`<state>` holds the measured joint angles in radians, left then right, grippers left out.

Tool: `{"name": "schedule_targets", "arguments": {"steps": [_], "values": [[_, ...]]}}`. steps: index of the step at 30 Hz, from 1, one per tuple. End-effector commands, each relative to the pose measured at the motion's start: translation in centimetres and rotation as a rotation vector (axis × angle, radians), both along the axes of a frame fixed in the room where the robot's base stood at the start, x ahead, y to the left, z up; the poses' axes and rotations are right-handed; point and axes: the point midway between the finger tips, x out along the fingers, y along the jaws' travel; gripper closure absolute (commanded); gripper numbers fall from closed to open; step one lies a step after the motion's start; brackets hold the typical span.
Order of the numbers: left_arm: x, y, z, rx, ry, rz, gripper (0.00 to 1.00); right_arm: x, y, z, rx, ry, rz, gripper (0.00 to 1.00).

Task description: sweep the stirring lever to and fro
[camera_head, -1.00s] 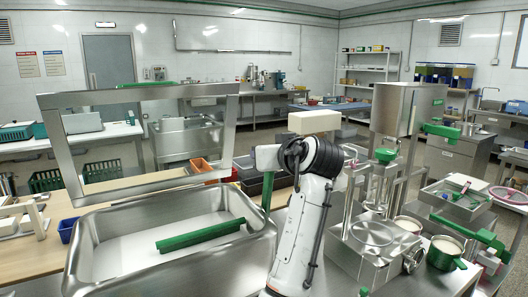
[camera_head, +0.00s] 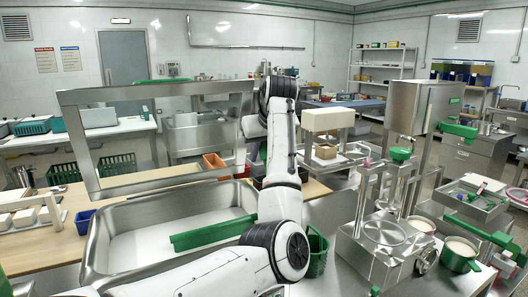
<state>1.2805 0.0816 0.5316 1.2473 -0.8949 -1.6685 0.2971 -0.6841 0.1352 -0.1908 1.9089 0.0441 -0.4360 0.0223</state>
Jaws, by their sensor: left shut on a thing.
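My left arm comes in from the bottom left, bends upward, and ends in a dark wrist at the upper centre. My left gripper (camera_head: 254,127) is beside that wrist, near the upright of a tilted metal frame. It is shut, but its fingertips and most of what they hold are hidden by my arm and the distance. The stirring lever cannot be made out clearly at the gripper. A green bar (camera_head: 212,233) lies in the steel basin (camera_head: 112,217), apart from the gripper. My right gripper does not show.
The tilted metal frame (camera_head: 72,135) stands over the back of the basin. A steel mill (camera_head: 378,247) with a tall hopper (camera_head: 416,108) stands right of my arm. Pots of pale liquid (camera_head: 459,247) stand beside it. A green basket (camera_head: 318,253) sits close right of my elbow.

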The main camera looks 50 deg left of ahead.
Motion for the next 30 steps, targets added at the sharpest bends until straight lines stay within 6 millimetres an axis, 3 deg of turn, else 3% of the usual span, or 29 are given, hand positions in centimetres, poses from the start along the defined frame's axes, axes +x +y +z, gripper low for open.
{"name": "schedule_targets", "arguments": {"steps": [12, 13, 16, 30], "values": [[0.00, 0.27, -0.01, -0.005, 0.001, 0.001, 1.00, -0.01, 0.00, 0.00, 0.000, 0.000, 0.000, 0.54], [0.01, 0.28, 0.00, -0.005, 0.001, 0.001, 0.72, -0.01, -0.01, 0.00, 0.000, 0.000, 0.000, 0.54], [-0.01, 0.28, -0.01, -0.005, 0.000, 0.002, 0.55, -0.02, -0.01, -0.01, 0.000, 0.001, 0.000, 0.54], [-0.27, -0.65, 0.45, 0.055, -0.014, 0.003, 0.54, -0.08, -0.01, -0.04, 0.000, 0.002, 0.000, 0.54]]}}
